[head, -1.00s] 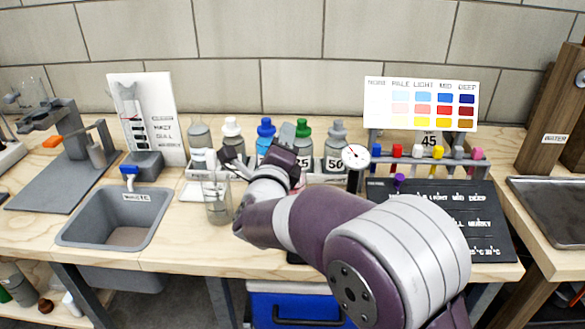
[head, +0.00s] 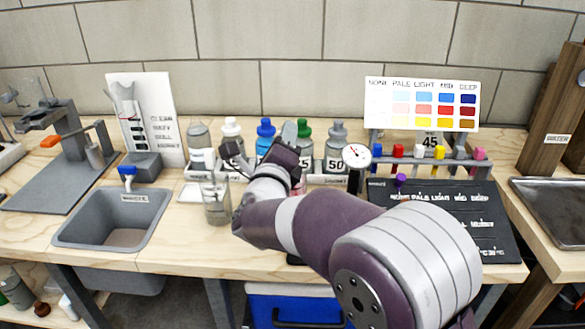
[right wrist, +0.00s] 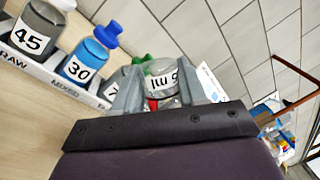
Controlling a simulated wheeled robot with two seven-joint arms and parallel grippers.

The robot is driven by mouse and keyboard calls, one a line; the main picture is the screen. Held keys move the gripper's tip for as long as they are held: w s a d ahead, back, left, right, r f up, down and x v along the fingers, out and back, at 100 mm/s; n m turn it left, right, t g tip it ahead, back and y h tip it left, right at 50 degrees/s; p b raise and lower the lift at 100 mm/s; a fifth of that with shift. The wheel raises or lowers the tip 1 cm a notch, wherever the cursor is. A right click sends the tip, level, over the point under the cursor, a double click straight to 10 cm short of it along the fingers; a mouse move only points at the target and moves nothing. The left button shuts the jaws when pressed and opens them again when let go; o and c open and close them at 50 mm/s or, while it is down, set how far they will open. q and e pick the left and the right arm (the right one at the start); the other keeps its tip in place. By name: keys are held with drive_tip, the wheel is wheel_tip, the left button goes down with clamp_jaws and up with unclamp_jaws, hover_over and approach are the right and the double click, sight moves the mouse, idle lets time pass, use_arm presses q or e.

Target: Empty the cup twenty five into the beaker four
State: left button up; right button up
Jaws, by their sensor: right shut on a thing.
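My right gripper (right wrist: 162,92) is shut on a small clear cup (right wrist: 164,78). Its white label looks upside down in the right wrist view and reads something like "5 ml", partly covered by a finger; red shows just below it. In the head view my right gripper (head: 262,152) is over the front of the bottle row, and the cup is not clearly seen there. A clear glass beaker (head: 216,204) stands upright on the bench, left of and below the gripper; I cannot read a number on it. My left gripper is not in view.
Labelled bottles stand behind the gripper, including a blue-capped one (right wrist: 82,62) and a white-capped one (right wrist: 34,32). A grey sink (head: 75,225) is at left. A dial gauge (head: 355,155), a rack of coloured stoppers (head: 440,162) and a black board (head: 450,215) are at right.

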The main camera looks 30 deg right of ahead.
drive_tip(key=shift+s+d+r+m+h+b, duration=0.15)
drive_tip(key=shift+m+b, duration=0.5)
drive_tip(key=shift+b, duration=0.5)
drive_tip(key=shift+s+d+f+m+h+b, duration=0.15)
drive_tip(key=shift+m+b, duration=0.5)
drive_tip(key=shift+b, duration=0.5)
drive_tip(key=shift+r, duration=0.15)
idle(0.9)
